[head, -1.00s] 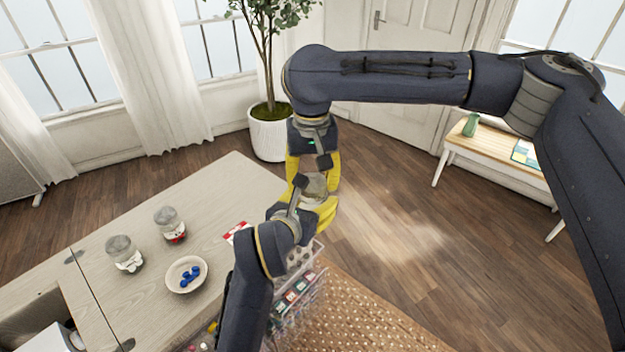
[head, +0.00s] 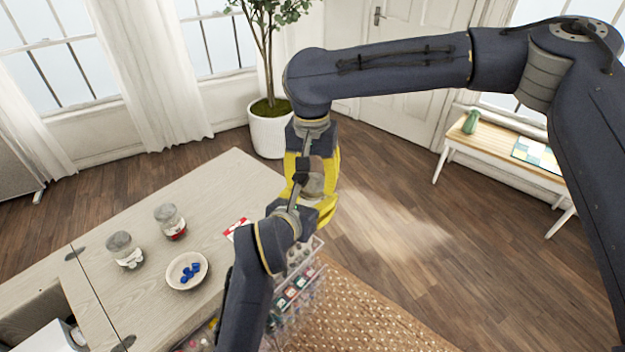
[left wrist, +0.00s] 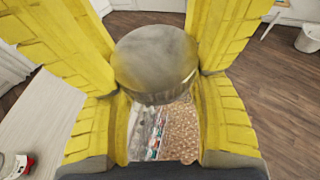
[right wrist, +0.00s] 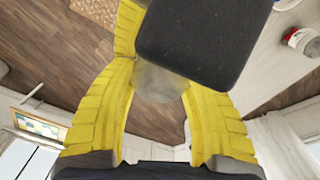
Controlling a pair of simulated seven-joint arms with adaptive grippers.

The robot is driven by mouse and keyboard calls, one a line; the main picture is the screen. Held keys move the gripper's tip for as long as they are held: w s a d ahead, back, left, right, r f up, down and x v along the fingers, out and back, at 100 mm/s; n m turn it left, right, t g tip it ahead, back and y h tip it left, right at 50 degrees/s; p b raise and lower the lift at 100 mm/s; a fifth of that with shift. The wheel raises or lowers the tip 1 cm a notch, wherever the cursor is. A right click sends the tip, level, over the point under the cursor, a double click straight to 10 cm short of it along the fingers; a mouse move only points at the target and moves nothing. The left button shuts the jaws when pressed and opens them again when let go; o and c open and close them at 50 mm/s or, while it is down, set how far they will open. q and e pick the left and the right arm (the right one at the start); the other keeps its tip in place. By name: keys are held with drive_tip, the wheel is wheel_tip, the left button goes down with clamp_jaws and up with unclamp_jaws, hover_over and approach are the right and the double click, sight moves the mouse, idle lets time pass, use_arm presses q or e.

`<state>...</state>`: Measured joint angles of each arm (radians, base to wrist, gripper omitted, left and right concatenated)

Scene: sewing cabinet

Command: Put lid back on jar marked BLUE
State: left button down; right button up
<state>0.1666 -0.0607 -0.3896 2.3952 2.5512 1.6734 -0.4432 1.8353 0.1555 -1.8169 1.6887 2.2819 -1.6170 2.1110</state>
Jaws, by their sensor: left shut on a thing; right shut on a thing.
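In the head view my two grippers meet above the right end of the table. My left gripper (head: 322,208), coming from below, is shut on a clear jar, whose glass shows under the lid in the left wrist view (left wrist: 160,97). My right gripper (head: 312,168), pointing down, is shut on a round grey metal lid (left wrist: 155,55). The lid is at the jar's mouth; I cannot tell whether it is fully seated. A greyish rounded part (right wrist: 160,82) shows between the fingers in the right wrist view, partly behind a dark block. No label on the held jar is readable.
Two lidded jars stand on the table: a white-marked one (head: 124,250) and a red-marked one (head: 170,221). A bowl (head: 172,281) holds several blue pieces. A red-and-white card (head: 237,229) lies near the table edge. A clear organizer (head: 312,247) stands below my left arm.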

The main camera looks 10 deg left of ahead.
drive_tip(key=m, duration=0.4)
drive_tip(key=shift+r, duration=0.1)
drive_tip(key=m, duration=0.6)
drive_tip(key=shift+o, duration=0.2)
drive_tip(key=m, duration=0.4)
drive_tip(key=shift+o, duration=0.3)
drive_tip(key=m, duration=0.3)
drive_tip(key=shift+s+a, duration=0.1)
drive_tip(key=shift+s, duration=0.05)
drive_tip(key=shift+w+m, duration=0.2)
drive_tip(key=shift+m, duration=0.5)
drive_tip(key=shift+c, duration=0.3)
drive_tip(key=o, duration=0.6)
drive_tip(key=shift+o, duration=0.2)
